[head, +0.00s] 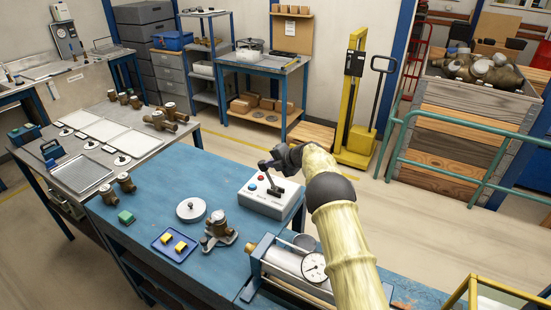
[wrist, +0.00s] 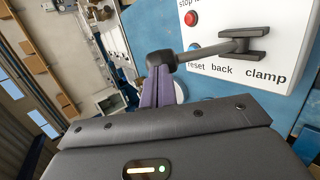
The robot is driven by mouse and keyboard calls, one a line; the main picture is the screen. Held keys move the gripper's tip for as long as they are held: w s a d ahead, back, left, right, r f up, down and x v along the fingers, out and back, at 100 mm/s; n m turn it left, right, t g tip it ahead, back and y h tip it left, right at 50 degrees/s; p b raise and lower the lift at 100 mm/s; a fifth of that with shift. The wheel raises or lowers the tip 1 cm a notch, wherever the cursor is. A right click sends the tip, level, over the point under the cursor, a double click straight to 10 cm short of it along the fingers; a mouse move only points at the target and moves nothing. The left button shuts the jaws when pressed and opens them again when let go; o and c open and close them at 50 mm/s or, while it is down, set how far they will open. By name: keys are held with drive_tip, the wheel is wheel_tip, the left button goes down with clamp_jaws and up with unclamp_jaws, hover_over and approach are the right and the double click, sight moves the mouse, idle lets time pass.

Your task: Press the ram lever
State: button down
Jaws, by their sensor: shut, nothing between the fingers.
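The ram lever (head: 272,183) stands on a white control box (head: 262,203) on the blue bench. In the wrist view the lever (wrist: 215,50) has a dark grip end, a metal shaft and a dark pivot bracket. The box face there (wrist: 272,75) reads "reset", "back" and "clamp". My gripper (head: 268,164) is above the box at the lever. In the wrist view the purple fingers of my gripper (wrist: 158,78) are shut and empty, with their tips at the lever's dark end. I cannot tell whether they touch it.
A red button (wrist: 191,18) and a blue button are on the box near the lever.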

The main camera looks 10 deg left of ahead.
drive_tip(key=shift+a, duration=0.45)
drive_tip(key=shift+r, duration=0.15)
drive_tip(key=b+v, duration=0.3)
drive_tip(key=v, duration=1.1)
drive_tip(key=shift+w+r, duration=0.2)
drive_tip(key=shift+r, duration=0.15)
